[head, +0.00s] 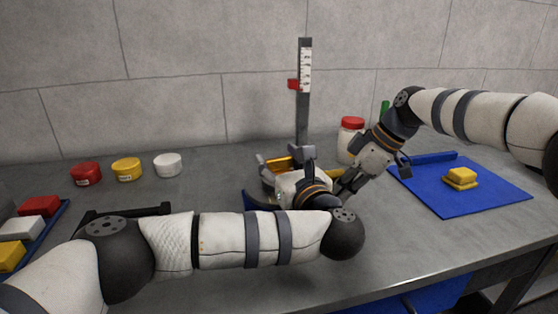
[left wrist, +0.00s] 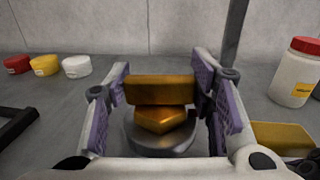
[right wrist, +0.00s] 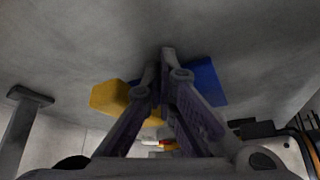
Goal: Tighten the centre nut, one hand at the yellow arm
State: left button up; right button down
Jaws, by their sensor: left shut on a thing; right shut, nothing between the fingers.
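The centre nut is a gold hexagonal piece (left wrist: 160,120) with a gold bar (left wrist: 162,90) across its top, above a round grey hub (left wrist: 160,142). My left gripper (left wrist: 161,78) has its purple pads on both ends of the bar. In the head view the left gripper (head: 286,165) partly hides the nut and hub. The yellow arm (left wrist: 282,139) lies right of the hub. It also shows in the right wrist view (right wrist: 108,98), left of and partly behind my right gripper (right wrist: 168,60). The right gripper (head: 345,192) is shut and empty; contact with the yellow arm cannot be told.
A grey upright post (head: 304,110) with a scale and red slider (head: 293,84) stands behind the hub. A red-lidded jar (head: 350,140) is close to the right gripper. A blue mat (head: 505,192) carries yellow blocks (head: 461,178). Small red, yellow and white tubs stand back left.

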pick_arm(q)
jog(key=shift+m+h, duration=0.4)
jog(key=shift+h, duration=0.2)
jog(key=m+t+h, duration=0.1)
jog(key=m+h, duration=0.1)
jog(key=h, duration=0.1)
jog(key=shift+a+m+h, duration=0.1)
jog(key=shift+m+h, duration=0.2)
jog(key=m+h, duration=0.3)
jog(key=h, duration=0.2)
jog(key=shift+r+h, duration=0.1)
jog(key=shift+h, duration=0.2)
jog(key=m+g+h, duration=0.2)
jog(key=m+h, duration=0.2)
jog(key=h, duration=0.2)
jog(key=shift+m, duration=0.3)
jog(key=shift+r+m+g+h, duration=0.1)
jog(key=shift+m+g+h, duration=0.95)
jog(key=shift+h, duration=0.25)
pick_arm(e)
jog(key=shift+a, duration=0.1)
pick_arm(q)
jog(key=shift+g+h, duration=0.25)
jog(key=shift+h, duration=0.05)
jog(key=shift+m, duration=0.25)
jog(key=o, duration=1.2)
jog(key=shift+f, duration=0.2)
